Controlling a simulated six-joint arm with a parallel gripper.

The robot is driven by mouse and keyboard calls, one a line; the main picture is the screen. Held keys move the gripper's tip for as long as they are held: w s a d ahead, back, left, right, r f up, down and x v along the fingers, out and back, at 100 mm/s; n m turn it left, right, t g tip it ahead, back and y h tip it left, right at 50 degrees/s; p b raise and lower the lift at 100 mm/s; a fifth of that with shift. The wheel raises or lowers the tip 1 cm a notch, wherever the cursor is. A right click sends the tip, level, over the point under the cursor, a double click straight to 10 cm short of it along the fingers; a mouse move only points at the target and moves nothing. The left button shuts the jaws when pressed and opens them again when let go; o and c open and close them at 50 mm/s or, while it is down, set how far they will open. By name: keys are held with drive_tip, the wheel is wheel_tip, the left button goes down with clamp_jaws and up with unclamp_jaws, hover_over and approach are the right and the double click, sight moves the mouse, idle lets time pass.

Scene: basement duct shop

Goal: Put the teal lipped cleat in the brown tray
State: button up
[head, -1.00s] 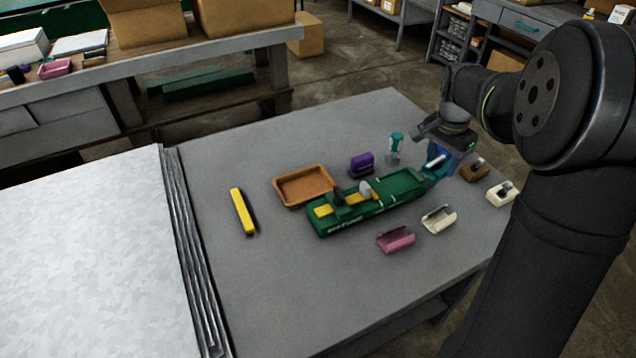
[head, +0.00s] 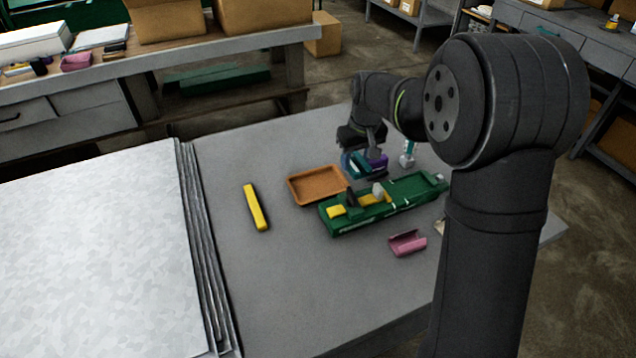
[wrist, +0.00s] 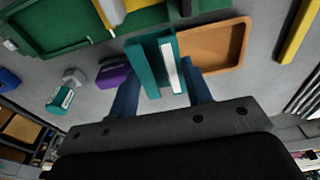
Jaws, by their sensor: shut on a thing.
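The teal lipped cleat (wrist: 149,67) is held between the two blue fingers of my gripper (wrist: 160,95) in the wrist view. In the head view my gripper (head: 357,163) is shut on the cleat (head: 360,168), above the table and just right of the brown tray. The brown tray (head: 291,190) lies flat on the table and looks empty. In the wrist view the tray (wrist: 242,50) is right of the held cleat. My gripper hides part of the table behind it.
A green fixture (head: 345,227) with yellow and dark pieces stands in front of the tray. A purple block (head: 379,162) is close behind the cleat. A teal-topped piece (head: 408,155), a pink channel (head: 407,243) and a yellow bar (head: 256,207) are around.

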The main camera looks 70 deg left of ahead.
hover_over(318, 186)
drive_tip(key=f, duration=0.6)
drive_tip(key=shift+s+d+f, duration=0.1)
drive_tip(key=shift+d, duration=0.15)
drive_tip(key=shift+f, duration=1.95)
drive_tip(key=shift+f, duration=0.1)
drive_tip(key=o, duration=1)
wheel_tip(318, 186, up, 12)
drive_tip(key=d, duration=0.1)
drive_tip(key=shift+d, duration=0.25)
